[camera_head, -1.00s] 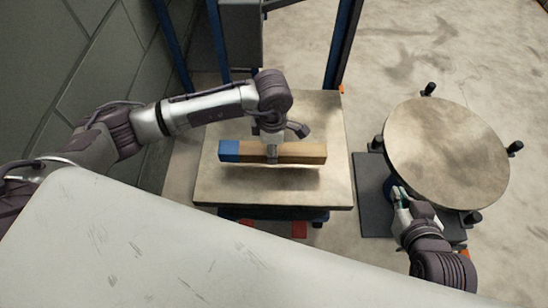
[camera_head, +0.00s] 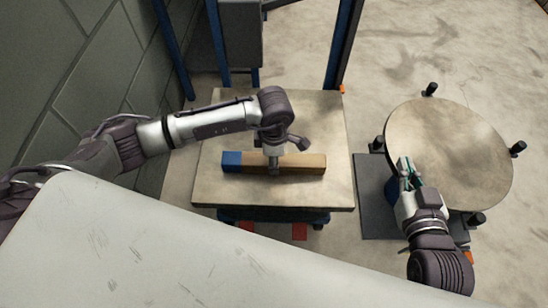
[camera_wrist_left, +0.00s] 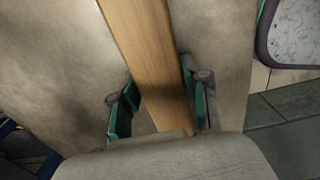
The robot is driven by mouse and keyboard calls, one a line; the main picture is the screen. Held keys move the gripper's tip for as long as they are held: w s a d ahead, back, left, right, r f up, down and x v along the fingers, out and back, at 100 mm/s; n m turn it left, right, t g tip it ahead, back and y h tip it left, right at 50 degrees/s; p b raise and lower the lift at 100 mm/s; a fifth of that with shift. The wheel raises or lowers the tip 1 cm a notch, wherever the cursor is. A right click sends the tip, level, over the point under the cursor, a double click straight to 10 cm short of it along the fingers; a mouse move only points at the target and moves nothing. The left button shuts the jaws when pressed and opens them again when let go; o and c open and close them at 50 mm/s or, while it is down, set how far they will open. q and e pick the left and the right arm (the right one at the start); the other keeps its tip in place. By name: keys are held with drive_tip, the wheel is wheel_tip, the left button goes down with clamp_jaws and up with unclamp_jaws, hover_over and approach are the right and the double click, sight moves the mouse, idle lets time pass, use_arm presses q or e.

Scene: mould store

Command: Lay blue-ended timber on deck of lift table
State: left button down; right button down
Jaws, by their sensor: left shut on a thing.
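The timber (camera_head: 300,163) is a long wooden bar with a blue left end (camera_head: 232,162). It lies level across the tan deck (camera_head: 320,120) of the lift table; it rests on the deck or very close above it. My left gripper (camera_head: 273,166) is shut on the timber near its middle, from above. In the left wrist view the timber (camera_wrist_left: 145,50) runs between the two green-padded fingers; its blue end is out of that view. My right gripper (camera_head: 410,170) is empty and looks open, over the near left edge of the round table.
The round table (camera_head: 450,145) with dark knobs around its rim stands right of the lift table. Blue posts (camera_head: 343,45) and a grey box (camera_head: 240,35) stand behind the deck. A block wall (camera_head: 100,60) is at left; a pale surface (camera_head: 150,250) fills the front.

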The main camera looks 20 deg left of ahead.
use_arm(q)
drive_tip(key=c, duration=0.6)
unclamp_jaws()
drive_tip(key=shift+o, duration=0.2)
